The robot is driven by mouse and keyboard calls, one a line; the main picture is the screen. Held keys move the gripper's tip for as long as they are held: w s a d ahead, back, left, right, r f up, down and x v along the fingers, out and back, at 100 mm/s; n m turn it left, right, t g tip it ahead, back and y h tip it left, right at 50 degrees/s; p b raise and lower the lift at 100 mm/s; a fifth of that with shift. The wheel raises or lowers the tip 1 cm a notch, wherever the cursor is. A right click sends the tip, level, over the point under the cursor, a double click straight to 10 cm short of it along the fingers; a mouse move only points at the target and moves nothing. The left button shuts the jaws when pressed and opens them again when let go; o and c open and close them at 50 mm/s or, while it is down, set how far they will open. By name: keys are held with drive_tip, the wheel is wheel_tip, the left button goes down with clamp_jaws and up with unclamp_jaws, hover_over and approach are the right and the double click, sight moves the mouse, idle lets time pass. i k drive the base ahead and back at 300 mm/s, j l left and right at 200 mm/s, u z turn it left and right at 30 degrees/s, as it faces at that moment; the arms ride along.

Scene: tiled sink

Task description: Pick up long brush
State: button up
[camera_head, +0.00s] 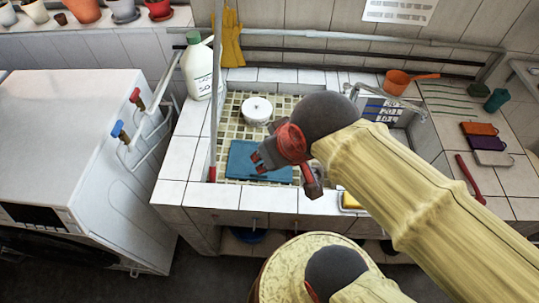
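A long, thin red object (470,178), which looks like the long brush, lies on the white tiled counter at the right. My arm passes near its lower end. I cannot make out its bristles. My gripper (264,158) is over the sink basin, above a blue board (258,163), well to the left of the red object. Its fingers are small and partly turned away, so I cannot tell whether they are open or shut. I see nothing clearly held in it.
Purple and orange cloths or sponges (480,129), an orange dipper (400,83) and a teal cup (496,100) are on the right counter. A white bowl (257,110) is in the basin. A white jug (198,68) stands at the left, beside a thin upright pole (215,110).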

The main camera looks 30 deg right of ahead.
sight(470, 179)
drive_tip(key=z, duration=3)
drive_tip(key=i+l+u, duration=0.35)
drive_tip(key=i+l, duration=0.15)
drive_tip(key=l, duration=0.2)
